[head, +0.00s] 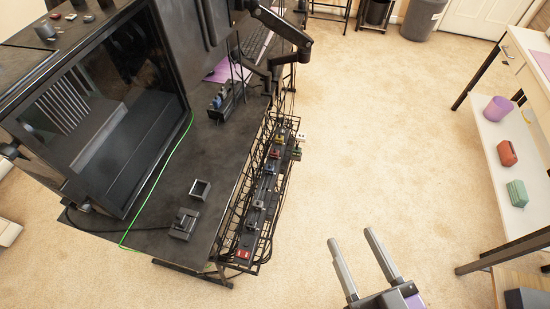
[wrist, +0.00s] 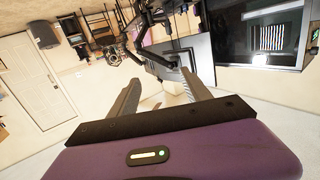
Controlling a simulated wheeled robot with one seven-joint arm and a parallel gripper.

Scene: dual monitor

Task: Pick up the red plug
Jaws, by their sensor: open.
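A small red plug (head: 275,154) appears to sit near the far part of a black power strip in the wire basket along the desk's right side. It is small, so its shape is hard to make out. My gripper (head: 352,236) is open and empty over the carpet, to the right of the basket and apart from it. Its two grey fingers also show in the wrist view (wrist: 161,74), pointing toward the desk side. I cannot make out the red plug in the wrist view.
The wire basket (head: 232,262) also holds several other plugs. A monitor arm (head: 290,35) rises behind. A white shelf (head: 490,140) stands at right. Carpet between is clear.

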